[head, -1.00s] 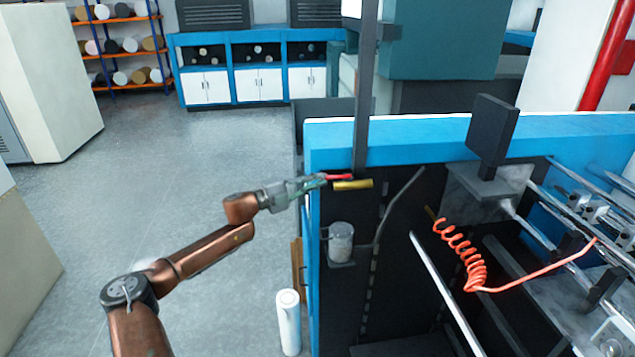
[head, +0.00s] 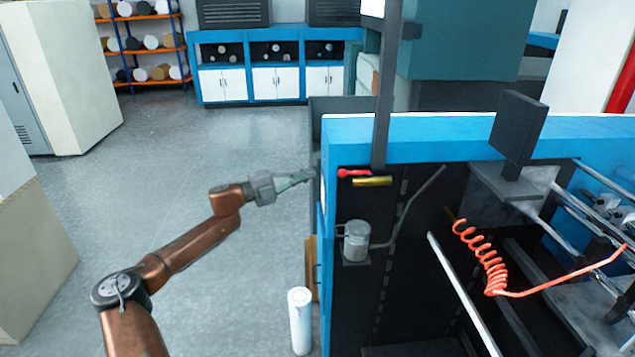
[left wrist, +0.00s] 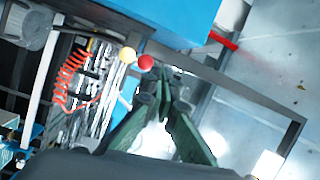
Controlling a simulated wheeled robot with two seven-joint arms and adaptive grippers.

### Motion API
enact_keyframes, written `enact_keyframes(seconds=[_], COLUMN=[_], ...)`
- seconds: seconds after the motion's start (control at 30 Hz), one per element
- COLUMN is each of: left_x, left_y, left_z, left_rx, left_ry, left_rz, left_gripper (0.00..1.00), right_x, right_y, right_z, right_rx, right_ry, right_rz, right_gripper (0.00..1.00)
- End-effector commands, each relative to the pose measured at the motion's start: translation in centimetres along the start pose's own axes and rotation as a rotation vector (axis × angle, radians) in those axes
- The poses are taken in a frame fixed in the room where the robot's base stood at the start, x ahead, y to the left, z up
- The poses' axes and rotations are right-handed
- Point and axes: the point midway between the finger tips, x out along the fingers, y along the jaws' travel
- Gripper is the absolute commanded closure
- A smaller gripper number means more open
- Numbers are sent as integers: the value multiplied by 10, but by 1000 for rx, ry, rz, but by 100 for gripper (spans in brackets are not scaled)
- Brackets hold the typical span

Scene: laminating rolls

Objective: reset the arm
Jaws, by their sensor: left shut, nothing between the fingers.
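My left arm comes in from the lower left in the head view. Its gripper (head: 308,176) is shut and empty, just left of the blue and black machine (head: 420,136). A red-knobbed lever (head: 354,173) and a yellow bar (head: 372,181) stick out of the machine's dark side, to the right of the fingertips and apart from them. In the left wrist view the green fingers (left wrist: 165,85) come together at the tips. My right gripper is out of view.
A white roll (head: 300,320) stands upright on the floor beside the machine. A dark post (head: 386,90) rises from the machine's blue top. A coiled orange hose (head: 485,262) hangs at the right. Open grey floor (head: 200,150) lies left of and behind the arm.

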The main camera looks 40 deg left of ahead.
Motion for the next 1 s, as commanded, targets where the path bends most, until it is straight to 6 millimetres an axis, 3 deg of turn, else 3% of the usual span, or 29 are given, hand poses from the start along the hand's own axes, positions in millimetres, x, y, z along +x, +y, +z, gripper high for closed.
enact_keyframes(seconds=[0.77,0.87,1.0], left_x=[-8,-12,-28], left_y=[4,30,102], left_z=[10,28,72], left_rx=[-7,-42,-135], left_ry=[-9,-45,-147], left_rz=[0,-1,0], left_gripper=[100,100,100], right_x=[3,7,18], right_y=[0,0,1], right_z=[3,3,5], right_rx=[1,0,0], right_ry=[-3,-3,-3], right_rz=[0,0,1], right_gripper=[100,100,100])
